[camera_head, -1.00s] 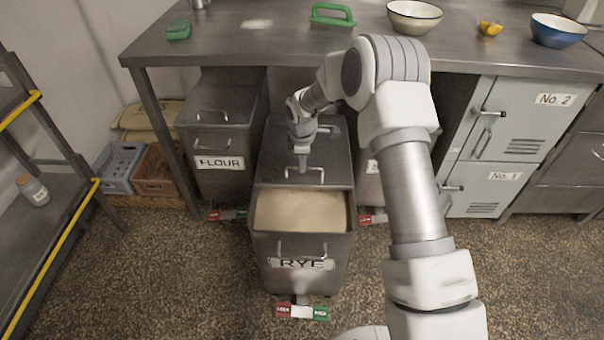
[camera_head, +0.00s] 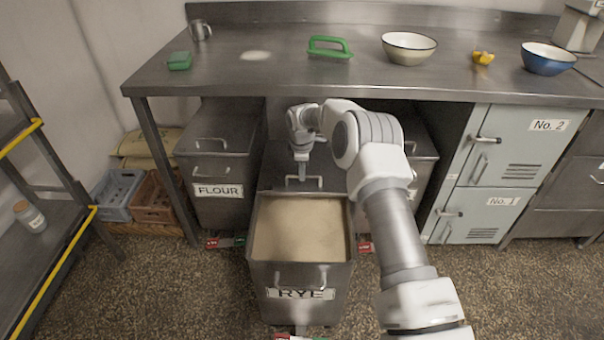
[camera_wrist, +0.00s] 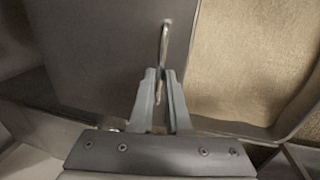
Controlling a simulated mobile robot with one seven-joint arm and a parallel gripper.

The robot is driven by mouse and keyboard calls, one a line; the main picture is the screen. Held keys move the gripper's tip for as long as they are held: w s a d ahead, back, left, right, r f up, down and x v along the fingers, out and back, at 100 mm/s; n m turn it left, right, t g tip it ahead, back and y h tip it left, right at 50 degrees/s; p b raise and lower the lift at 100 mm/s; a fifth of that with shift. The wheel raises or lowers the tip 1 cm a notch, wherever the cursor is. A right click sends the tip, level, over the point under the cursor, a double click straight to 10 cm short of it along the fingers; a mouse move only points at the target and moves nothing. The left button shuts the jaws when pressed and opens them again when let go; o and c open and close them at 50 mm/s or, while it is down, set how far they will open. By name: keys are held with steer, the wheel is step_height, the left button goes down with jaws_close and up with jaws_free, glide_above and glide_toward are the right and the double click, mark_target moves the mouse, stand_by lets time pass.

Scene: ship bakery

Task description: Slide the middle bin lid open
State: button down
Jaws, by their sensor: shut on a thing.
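The middle bin (camera_head: 300,279), labelled RYE, stands pulled out in front of the table. Its grey metal lid (camera_head: 283,156) is slid back toward the table, and pale flour (camera_head: 299,228) shows over the front part of the opening. My gripper (camera_head: 302,178) is at the lid's handle near the lid's front edge. In the wrist view my gripper's fingers (camera_wrist: 160,88) are shut on the thin metal handle (camera_wrist: 164,45), with the lid on the left and the flour on the right. The back of the lid is partly hidden by my arm and the table.
The FLOUR bin (camera_head: 218,207) stands at left, and another bin (camera_head: 421,160) is partly hidden at right behind my arm. The metal table (camera_head: 230,75) overhangs the bins. Pale green lockers (camera_head: 497,170) stand at right. A shelf rack (camera_head: 55,235) is at far left.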

steer(key=c, duration=0.9)
jaws_free()
steer(key=shift+r, duration=0.1)
steer(key=s+r+p, duration=0.1)
steer(key=r, duration=0.4)
steer(key=s+r+p, duration=0.1)
steer(key=r, duration=0.5)
steer(key=s+r+p, duration=0.1)
steer(key=r+p, duration=0.1)
steer(key=r, duration=0.4)
steer(key=shift+s, duration=0.2)
